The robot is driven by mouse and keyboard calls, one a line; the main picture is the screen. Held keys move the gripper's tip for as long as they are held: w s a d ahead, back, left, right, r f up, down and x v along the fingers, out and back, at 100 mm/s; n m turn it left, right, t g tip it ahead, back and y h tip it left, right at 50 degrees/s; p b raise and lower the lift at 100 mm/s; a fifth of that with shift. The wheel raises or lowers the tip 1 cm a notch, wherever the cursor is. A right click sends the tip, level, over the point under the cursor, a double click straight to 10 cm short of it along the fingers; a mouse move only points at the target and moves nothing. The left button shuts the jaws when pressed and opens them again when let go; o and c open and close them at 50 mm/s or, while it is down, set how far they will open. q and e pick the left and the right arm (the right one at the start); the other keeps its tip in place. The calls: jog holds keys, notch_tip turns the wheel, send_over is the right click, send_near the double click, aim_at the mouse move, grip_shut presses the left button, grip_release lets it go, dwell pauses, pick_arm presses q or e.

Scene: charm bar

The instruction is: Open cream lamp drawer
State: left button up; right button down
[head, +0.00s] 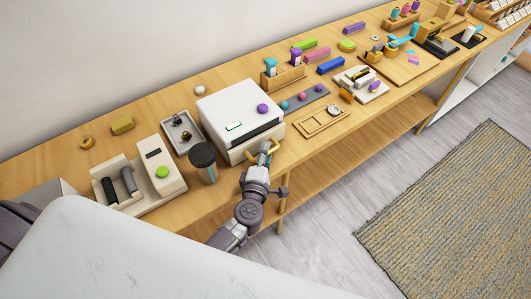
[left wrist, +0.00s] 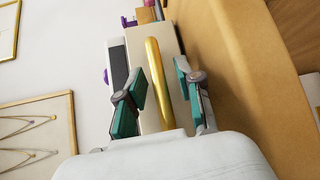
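The cream lamp (head: 240,108) is a boxy white unit with a purple knob and a dark slot, standing at the table's front edge in the head view. Its cream drawer front (left wrist: 172,50) fills the middle of the left wrist view, with a long gold bar handle (left wrist: 158,85) on it. The drawer looks closed. My left gripper (head: 262,158) is at the lamp's front. In the left wrist view its teal-padded fingers (left wrist: 160,100) are apart, one on each side of the handle, with visible gaps. My right gripper is in neither view.
A dark-lidded cup (head: 204,162) stands close to the lamp's left front corner, near my left arm. A wooden tray (head: 312,128) and a dark strip with coloured balls (head: 318,92) lie to the right. Open floor (head: 330,210) lies in front of the table.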

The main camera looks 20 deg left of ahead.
pick_arm(q)
jog(key=c, duration=0.5)
grip_shut()
jog(key=s+d, duration=0.7)
jog(key=d, duration=0.2)
jog(key=shift+s+d, duration=0.15)
jog(key=o, duration=0.7)
grip_release()
jog(key=s+d+r, duration=0.1)
jog(key=s, duration=1)
jog(key=shift+s+d+r, duration=0.15)
jog(key=shift+s+r, duration=0.15)
jog(key=shift+s, duration=0.1)
